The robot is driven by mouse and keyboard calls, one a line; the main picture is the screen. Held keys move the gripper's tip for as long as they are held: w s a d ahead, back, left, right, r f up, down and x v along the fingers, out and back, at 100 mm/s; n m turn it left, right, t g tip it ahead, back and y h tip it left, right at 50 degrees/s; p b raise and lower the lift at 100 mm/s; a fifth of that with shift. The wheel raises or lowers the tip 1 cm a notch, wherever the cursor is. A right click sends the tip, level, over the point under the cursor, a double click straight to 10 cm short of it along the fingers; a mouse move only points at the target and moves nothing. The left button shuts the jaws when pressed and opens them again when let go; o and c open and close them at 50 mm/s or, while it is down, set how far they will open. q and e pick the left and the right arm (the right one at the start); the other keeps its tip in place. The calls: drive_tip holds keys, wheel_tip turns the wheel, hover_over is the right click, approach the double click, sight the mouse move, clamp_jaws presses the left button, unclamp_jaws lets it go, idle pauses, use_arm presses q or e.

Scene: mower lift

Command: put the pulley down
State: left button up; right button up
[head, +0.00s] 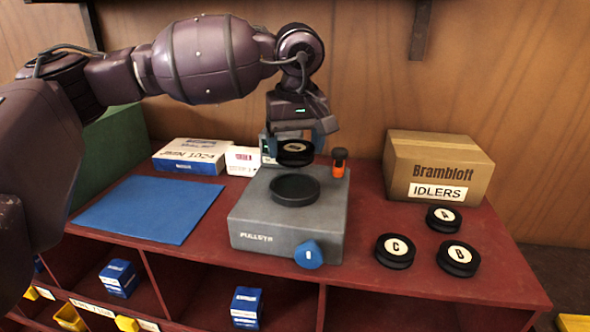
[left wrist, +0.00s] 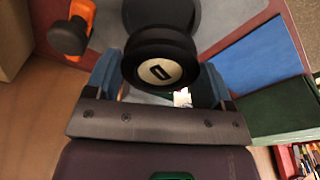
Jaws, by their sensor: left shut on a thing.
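My left gripper (head: 296,142) is shut on a black pulley (head: 296,158) with a pale round label. The left wrist view shows this pulley (left wrist: 160,62) between the blue fingertips (left wrist: 160,82); its label carries one letter that looks like a D. The pulley appears raised above the round dark dish (head: 295,190) on top of a grey device (head: 255,222) with a blue knob (head: 309,254). Three other black pulleys, A (head: 444,219), B (head: 458,259) and C (head: 395,251), lie on the red bench at right. My right gripper is not in view.
An orange and black upright part (head: 338,163) stands at the device's back right corner. A cardboard "IDLERS" box (head: 437,165) is behind the loose pulleys. White and blue boxes (head: 190,157) stand at back left. A blue mat (head: 150,208) lies bare at left.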

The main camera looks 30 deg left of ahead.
sight(295, 188)
use_arm(q)
drive_tip(key=shift+f, duration=1.25)
wheel_tip(295, 188, down, 3)
drive_tip(key=shift+f, duration=0.4)
drive_tip(key=o, duration=0.8)
drive_tip(key=shift+o, duration=1.3)
drive_tip(key=shift+r+p, duration=0.25)
drive_tip(key=shift+p, duration=0.05)
drive_tip(key=r, duration=0.4)
drive_tip(key=r+b, duration=0.1)
drive_tip(key=r, duration=0.3)
drive_tip(key=s+d+r, duration=0.1)
drive_tip(key=r, duration=0.3)
drive_tip(key=shift+b, duration=0.3)
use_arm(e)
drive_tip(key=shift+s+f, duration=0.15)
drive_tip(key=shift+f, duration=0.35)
use_arm(q)
drive_tip(key=shift+f, duration=0.1)
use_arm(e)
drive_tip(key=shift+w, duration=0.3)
